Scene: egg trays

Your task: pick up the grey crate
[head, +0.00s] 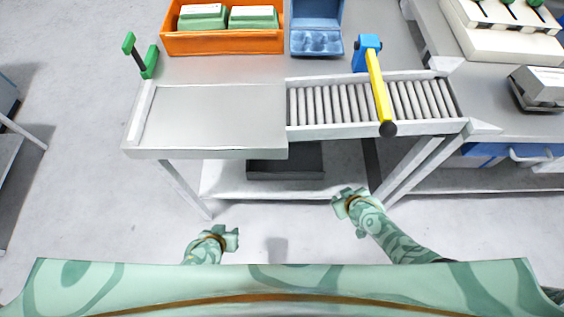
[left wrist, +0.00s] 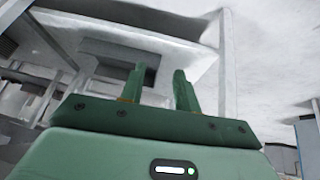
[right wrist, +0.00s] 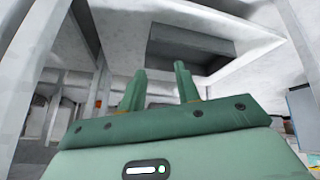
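The grey crate (head: 285,162) sits on the low white shelf (head: 230,188) under the table. The tabletop hides its upper back part in the head view. It also shows in the left wrist view (left wrist: 115,53) and in the right wrist view (right wrist: 190,44). My left gripper (head: 230,238) is in front of the table, to the left of the crate and nearer to me. My right gripper (head: 345,198) is to the right of the crate, near the shelf's front edge. Both grippers are empty, with fingers apart in the wrist views, and neither touches the crate.
Above stands a table with a flat grey plate (head: 215,115) and a roller conveyor (head: 325,105) crossed by a yellow arm (head: 378,85). Table legs (head: 186,188) flank the shelf. An orange bin (head: 225,42) and a blue container (head: 316,40) stand further back. The floor in front is clear.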

